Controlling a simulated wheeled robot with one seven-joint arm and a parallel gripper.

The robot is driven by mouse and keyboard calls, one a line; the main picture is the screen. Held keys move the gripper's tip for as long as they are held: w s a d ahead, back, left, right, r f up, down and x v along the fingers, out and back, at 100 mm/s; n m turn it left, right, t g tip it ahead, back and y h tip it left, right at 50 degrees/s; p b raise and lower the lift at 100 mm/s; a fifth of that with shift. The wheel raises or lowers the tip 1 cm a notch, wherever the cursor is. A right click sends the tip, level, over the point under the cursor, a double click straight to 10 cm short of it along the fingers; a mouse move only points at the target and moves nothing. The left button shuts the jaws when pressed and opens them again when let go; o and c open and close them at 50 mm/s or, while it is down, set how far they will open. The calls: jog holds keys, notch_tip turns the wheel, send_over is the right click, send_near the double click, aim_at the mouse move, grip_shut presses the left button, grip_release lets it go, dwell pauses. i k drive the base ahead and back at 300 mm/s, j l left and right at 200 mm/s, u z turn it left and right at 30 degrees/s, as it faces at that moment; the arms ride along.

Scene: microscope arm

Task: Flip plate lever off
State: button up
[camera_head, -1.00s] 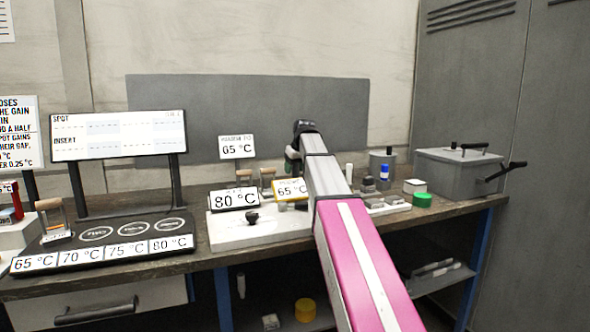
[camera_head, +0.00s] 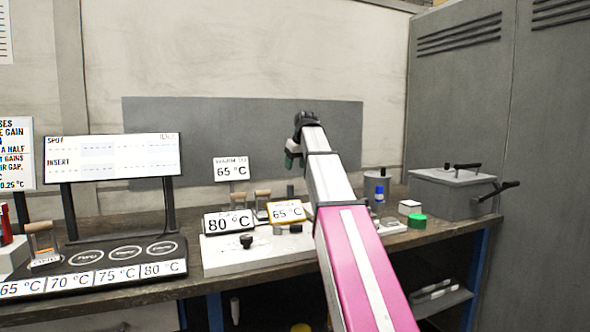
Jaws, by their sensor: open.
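A white plate unit (camera_head: 225,262) sits on the bench, with a black knob (camera_head: 247,241) on its top. An "80 °C" sign (camera_head: 229,222) and a yellow-framed "65 °C" sign (camera_head: 286,211) stand at its back. Two wooden-handled levers (camera_head: 262,195) rise upright behind these signs; their lower parts are hidden. Another wooden-handled lever (camera_head: 41,228) stands at the left end of the black multi-plate panel (camera_head: 115,258). I cannot tell which is the plate lever. My gripper (camera_head: 291,154) hangs at the arm's far end, above and behind the white unit, open and apart from everything; its fingers are barely visible.
A display board (camera_head: 115,158) stands behind the black panel. Right of my arm are a grey cylinder (camera_head: 377,192), a green cap (camera_head: 417,221), a small white box (camera_head: 409,207) and a grey box with black handles (camera_head: 450,192). A tall locker (camera_head: 480,110) closes the right side.

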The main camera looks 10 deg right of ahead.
aim_at(278, 229)
jog(key=l+u, duration=0.2)
jog(key=l, duration=0.65)
jog(key=l+u, duration=0.25)
jog(key=l, duration=0.6)
jog(key=k, duration=0.05)
